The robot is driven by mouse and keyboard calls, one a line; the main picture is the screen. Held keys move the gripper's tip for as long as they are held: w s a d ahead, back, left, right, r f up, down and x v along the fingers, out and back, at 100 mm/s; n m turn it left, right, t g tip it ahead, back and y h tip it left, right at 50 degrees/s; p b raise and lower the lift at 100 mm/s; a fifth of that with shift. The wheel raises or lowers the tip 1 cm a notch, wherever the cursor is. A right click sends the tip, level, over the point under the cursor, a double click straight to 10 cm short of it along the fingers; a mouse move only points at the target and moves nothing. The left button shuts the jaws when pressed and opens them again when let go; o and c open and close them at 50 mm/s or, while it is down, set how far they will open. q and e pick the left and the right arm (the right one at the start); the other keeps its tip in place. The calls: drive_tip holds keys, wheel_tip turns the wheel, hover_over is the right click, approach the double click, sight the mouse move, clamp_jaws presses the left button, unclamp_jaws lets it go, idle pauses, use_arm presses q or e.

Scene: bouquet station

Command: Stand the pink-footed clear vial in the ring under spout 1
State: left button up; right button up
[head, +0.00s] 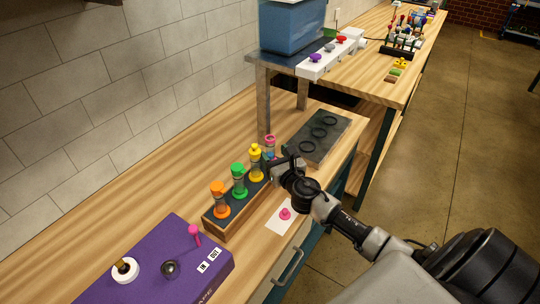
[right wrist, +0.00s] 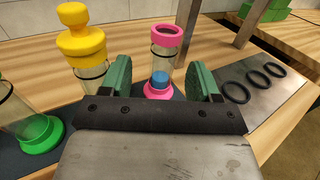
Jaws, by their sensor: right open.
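The clear vial with a pink foot and pink rim (head: 270,140) stands at the far end of the dark-topped wooden rack (head: 218,230). In the right wrist view the vial (right wrist: 164,38) is upright, with something blue low in it. My right gripper (head: 275,162) is at the vial; in the wrist view its green-padded fingers (right wrist: 163,82) are open, one on either side of it, with gaps showing. A grey plate (head: 338,137) beyond the rack bears three dark rings (head: 319,132), all empty. Which ring is under spout 1 I cannot tell. My left gripper is not in view.
Orange (head: 220,200), green (head: 239,181) and yellow (head: 256,162) vials stand in the same rack, yellow closest to the gripper. A raised stand (head: 262,95) carries a blue tank (head: 292,25) behind the plate. A purple box (head: 165,265) and a white card (head: 283,217) lie nearer.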

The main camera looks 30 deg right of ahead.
sight(272, 148)
drive_tip(key=w, duration=0.3)
drive_tip(key=w+d, duration=0.1)
drive_tip(key=w, duration=0.1)
drive_tip(key=shift+w, duration=0.3)
drive_tip(key=shift+s, duration=0.1)
drive_tip(key=shift+c, duration=1.2)
clamp_jaws()
